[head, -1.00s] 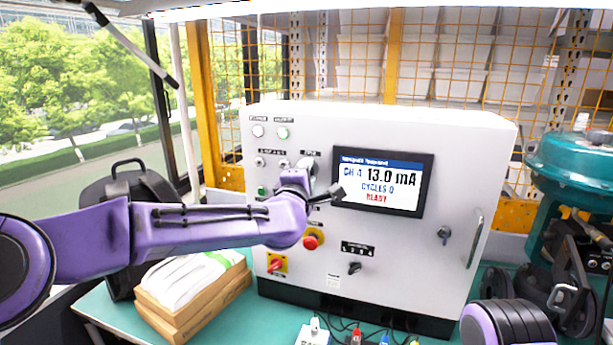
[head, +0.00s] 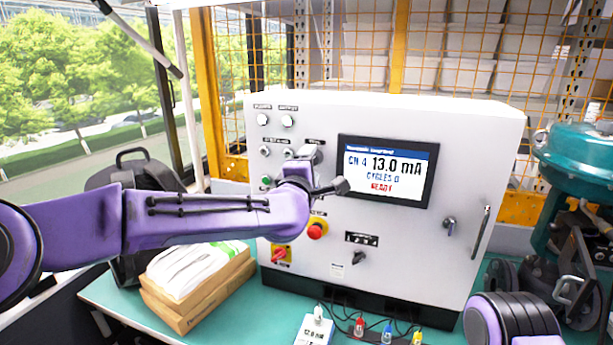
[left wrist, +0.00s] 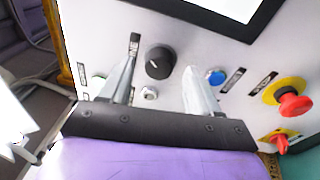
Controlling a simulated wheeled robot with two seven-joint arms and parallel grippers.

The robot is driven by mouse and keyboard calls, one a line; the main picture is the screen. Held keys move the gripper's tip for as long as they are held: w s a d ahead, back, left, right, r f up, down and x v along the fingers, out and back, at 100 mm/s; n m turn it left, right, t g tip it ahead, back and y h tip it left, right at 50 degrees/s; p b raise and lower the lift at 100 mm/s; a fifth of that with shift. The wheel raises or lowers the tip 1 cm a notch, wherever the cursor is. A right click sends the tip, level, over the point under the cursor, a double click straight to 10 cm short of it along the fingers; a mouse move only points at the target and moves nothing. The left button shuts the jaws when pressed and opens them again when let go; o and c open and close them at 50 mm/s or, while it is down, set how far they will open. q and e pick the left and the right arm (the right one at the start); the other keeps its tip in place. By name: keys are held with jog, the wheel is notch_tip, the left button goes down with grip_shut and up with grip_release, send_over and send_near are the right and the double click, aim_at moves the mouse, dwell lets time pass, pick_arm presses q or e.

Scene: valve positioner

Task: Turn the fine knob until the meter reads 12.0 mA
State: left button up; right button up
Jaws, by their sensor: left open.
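The panel screen (head: 386,172) on the white cabinet reads "CH 4 13.0 mA", "CYCLES 0" and "READY" in the head view. In the left wrist view a black round knob (left wrist: 158,62) with a white mark stands on the panel. My left gripper (left wrist: 162,66) is open, with one finger on each side of this knob in the picture; I cannot tell whether they touch it. In the head view my left gripper (head: 318,170) is in front of the panel, left of the screen, and hides the knob. My right gripper is out of view.
A red emergency button (head: 316,231) and a red rotary switch (head: 281,254) sit below my left gripper. A small selector (head: 358,258) is under the screen. A white meter box (head: 314,328) with leads lies in front. A teal valve actuator (head: 580,160) stands at right.

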pick_arm(q)
jog(key=b+v, duration=0.3)
jog(key=v, duration=0.6)
jog(key=shift+s, duration=0.1)
jog(key=s+a+f+m+g+y, duration=0.1)
jog(key=s+a+f+m+g, duration=0.2)
jog(key=f, duration=1)
jog(key=s+a+f+m+g+y, duration=0.1)
jog(key=s+a+f+g+y, duration=0.15)
jog(key=a+f, duration=0.65)
jog(key=s+a+f+m+g+y, duration=0.1)
jog(key=s+f+m, duration=0.15)
jog(key=f, duration=1.35)
jog(key=s+a+f+m+g+y, duration=0.1)
jog(key=s+a+f+g, duration=0.2)
jog(key=s, duration=0.7)
jog(key=s+a+f+m+g+y, duration=0.1)
jog(key=s+a+f+g, duration=0.1)
jog(key=s+a+f, duration=0.5)
jog(key=s+a+f+m+g+y, duration=0.1)
jog(key=s+a+f+g, duration=0.2)
jog(key=s+f, duration=0.7)
jog(key=s+a, duration=0.2)
jog(key=s, duration=0.2)
jog(key=shift+g+b, duration=0.35)
jog(key=shift+b, duration=0.05)
